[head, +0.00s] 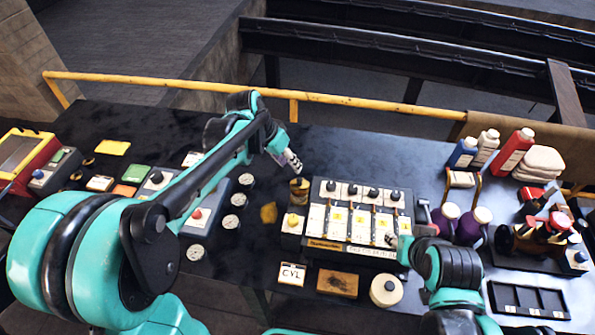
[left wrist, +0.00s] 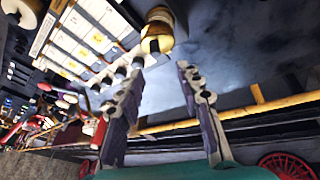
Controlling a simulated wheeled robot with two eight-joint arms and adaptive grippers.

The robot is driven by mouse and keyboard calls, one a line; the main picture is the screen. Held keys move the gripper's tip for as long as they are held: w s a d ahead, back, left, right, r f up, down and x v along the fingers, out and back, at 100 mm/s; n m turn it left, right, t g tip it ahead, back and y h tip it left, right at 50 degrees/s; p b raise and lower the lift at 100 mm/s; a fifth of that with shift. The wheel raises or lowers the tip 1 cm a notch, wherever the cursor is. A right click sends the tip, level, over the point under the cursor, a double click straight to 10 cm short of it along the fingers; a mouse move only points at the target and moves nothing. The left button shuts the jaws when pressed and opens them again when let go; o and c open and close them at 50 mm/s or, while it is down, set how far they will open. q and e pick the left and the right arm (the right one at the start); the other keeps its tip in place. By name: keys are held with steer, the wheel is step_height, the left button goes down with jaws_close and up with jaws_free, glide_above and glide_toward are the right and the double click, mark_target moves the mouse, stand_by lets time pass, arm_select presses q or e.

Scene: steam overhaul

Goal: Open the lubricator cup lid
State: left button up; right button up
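The lubricator cup (head: 299,189) is a small brass-coloured cylinder on a block at the left end of the panel of levers (head: 350,246). It also shows in the left wrist view (left wrist: 159,32), at the top, gold with a dark part. I cannot make out whether its lid is raised. My left gripper (head: 293,162) is just above and behind the cup, apart from it. In the left wrist view its two fingers (left wrist: 163,68) are spread with nothing between them. My right gripper (head: 393,240) is by the panel's lower right corner; its fingers are too small to read.
A CYL card (head: 291,274), a brown plate (head: 337,284) and a round cream container (head: 386,290) lie in front of the panel. Gauges and boxes stand left. A yellow rail (head: 350,107) runs behind the table.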

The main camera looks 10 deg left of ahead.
mark_target(300, 178)
arm_select(q)
steer(key=x, duration=0.2)
steer(key=b+x, duration=0.1)
steer(key=x, duration=0.5)
steer(key=shift+s+d+b, duration=0.15)
steer(key=shift+s+b, duration=0.2)
jaws_close()
